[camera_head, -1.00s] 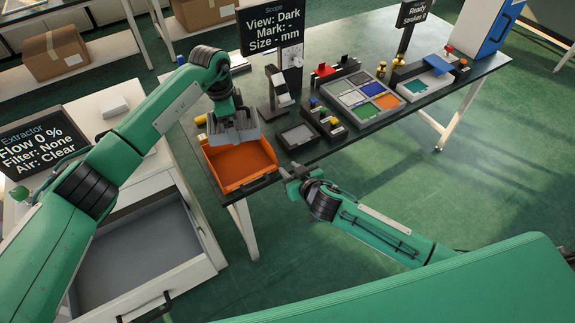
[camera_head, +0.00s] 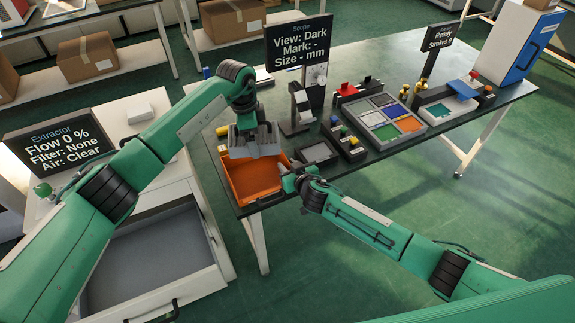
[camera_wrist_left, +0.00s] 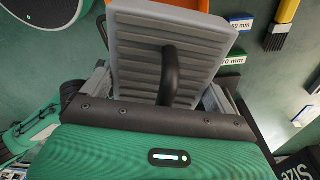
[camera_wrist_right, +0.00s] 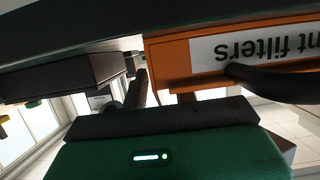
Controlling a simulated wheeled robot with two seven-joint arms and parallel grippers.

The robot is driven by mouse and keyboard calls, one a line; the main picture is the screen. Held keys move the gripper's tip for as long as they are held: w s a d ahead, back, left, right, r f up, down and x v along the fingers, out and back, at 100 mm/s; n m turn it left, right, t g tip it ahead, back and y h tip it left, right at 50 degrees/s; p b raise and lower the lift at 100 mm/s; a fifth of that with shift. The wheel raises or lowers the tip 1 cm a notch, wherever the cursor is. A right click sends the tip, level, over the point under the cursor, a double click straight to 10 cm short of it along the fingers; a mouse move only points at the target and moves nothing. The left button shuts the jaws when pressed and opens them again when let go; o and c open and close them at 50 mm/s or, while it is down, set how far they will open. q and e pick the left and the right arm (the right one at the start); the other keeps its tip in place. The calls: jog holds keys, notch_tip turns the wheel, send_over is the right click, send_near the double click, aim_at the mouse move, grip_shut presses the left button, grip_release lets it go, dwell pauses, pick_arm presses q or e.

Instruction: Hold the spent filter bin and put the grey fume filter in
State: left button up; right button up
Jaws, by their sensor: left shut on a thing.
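The orange spent filter bin (camera_head: 252,184) sits at the near left edge of the dark table. Its label, partly reading "nt filters", shows upside down in the right wrist view (camera_wrist_right: 255,48). My left gripper (camera_head: 252,130) is shut on the grey fume filter (camera_head: 256,147), a ribbed slab with a black handle in the left wrist view (camera_wrist_left: 205,50). The filter hangs over the back part of the bin. My right gripper (camera_head: 287,181) is at the bin's near right corner, close below its front wall. Whether its fingers touch or grip the bin is unclear.
A small grey tray (camera_head: 318,152) and a block rack (camera_head: 346,141) stand right of the bin. The Scope sign (camera_head: 299,48) rises behind. A sorting tray (camera_head: 390,122) is farther right. An open drawer (camera_head: 150,262) lies left of the table.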

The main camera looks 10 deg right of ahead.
jog(key=shift+w+a+f, duration=0.15)
jog(key=shift+w, duration=0.15)
grip_shut()
dwell(0.7)
